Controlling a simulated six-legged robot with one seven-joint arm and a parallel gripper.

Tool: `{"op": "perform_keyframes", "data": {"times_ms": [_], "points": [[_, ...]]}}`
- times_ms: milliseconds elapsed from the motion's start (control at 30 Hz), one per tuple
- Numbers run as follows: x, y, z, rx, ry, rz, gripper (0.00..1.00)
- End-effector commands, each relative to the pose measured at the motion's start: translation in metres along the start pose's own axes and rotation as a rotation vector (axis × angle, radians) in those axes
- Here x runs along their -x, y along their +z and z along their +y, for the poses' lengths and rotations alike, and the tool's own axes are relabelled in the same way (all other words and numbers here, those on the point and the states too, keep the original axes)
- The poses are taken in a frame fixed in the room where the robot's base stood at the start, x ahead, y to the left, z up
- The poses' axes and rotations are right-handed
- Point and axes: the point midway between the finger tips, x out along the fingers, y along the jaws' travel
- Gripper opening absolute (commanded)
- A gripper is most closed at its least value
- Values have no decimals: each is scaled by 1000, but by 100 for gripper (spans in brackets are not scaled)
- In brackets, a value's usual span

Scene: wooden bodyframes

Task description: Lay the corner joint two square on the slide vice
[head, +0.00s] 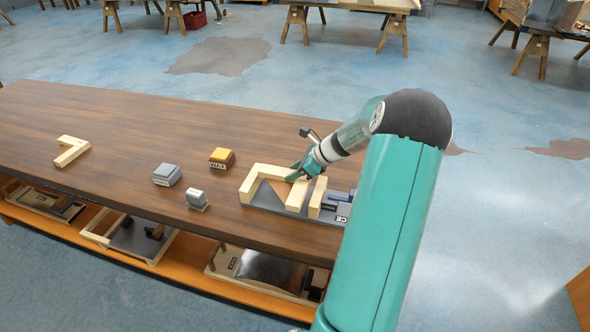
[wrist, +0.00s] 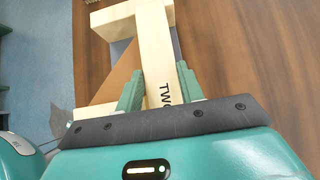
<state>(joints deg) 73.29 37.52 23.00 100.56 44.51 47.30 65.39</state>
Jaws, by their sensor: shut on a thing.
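The corner joint two (head: 268,171) is a pale wooden L-shaped piece in the head view. It lies over the left part of the slide vice (head: 262,202), which has a grey base, a brown triangle, and pale wooden bars (head: 317,198). In the wrist view the joint (wrist: 153,45) shows "TWO" along one leg, partly covered. My gripper (head: 297,176) is shut on that leg, one finger on each side, also seen in the wrist view (wrist: 160,88). Whether the joint touches the vice base cannot be told. Part of the vice's right end is hidden by my arm.
Another pale L-shaped joint (head: 72,150) lies at the table's left. Two grey blocks (head: 167,174) (head: 197,199) and a yellow-topped wax block (head: 222,158) stand left of the vice. The table's back (head: 190,118) is clear. A lower shelf holds several fixtures.

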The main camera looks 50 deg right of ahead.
Motion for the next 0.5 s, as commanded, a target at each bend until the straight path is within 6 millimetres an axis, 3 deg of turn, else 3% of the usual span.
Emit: {"op": "perform_keyframes", "data": {"times_ms": [33, 67, 167, 500], "points": [[0, 1, 0, 0, -1, 0, 4], [0, 0, 0, 0, 0, 0, 42], [0, 0, 0, 0, -1, 0, 60], [3, 2, 0, 1, -2, 0, 60]]}}
